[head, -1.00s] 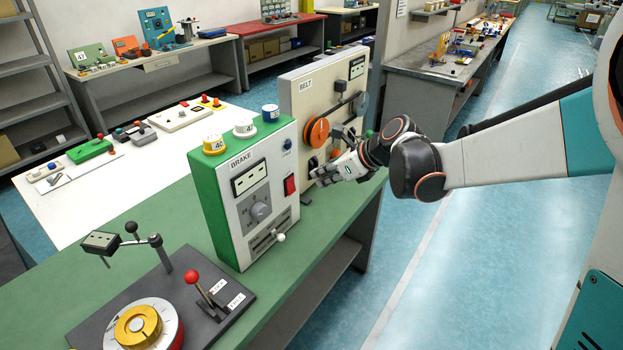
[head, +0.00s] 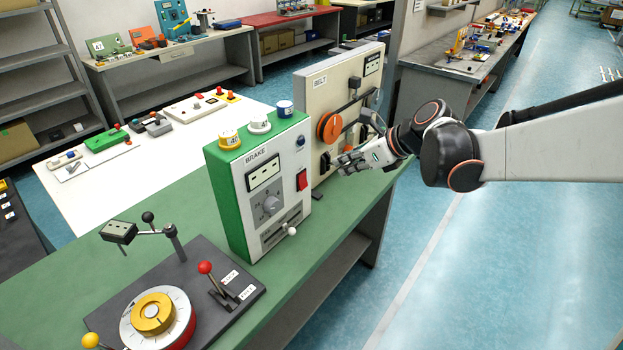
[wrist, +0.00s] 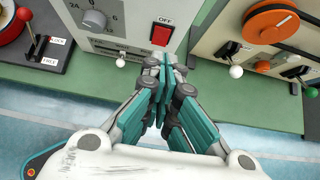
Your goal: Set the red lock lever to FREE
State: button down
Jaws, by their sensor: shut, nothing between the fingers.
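The red lock lever (head: 205,267) has a red ball on a thin dark stick and stands on the dark base plate beside the dial. Its stick leans toward the LOCK label side. Two white labels lie beside it; in the wrist view they read LOCK (wrist: 57,40) and FREE (wrist: 50,61), and the lever's red ball (wrist: 24,14) is at the upper left. My gripper (head: 342,166) is shut and empty, in front of the BRAKE and BELT panels, well to the right of the lever. Its closed fingers (wrist: 164,62) point at the BRAKE box in the wrist view.
The green-sided BRAKE box (head: 225,208) stands between the lever and my gripper, with a white-knobbed slider (head: 291,230) sticking out. The BELT panel (head: 305,100) is behind it. A dial with a yellow hub (head: 152,314) sits beside the lever. The aisle floor (head: 480,270) is clear.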

aim_at(204, 267)
jog(key=u, duration=1.5)
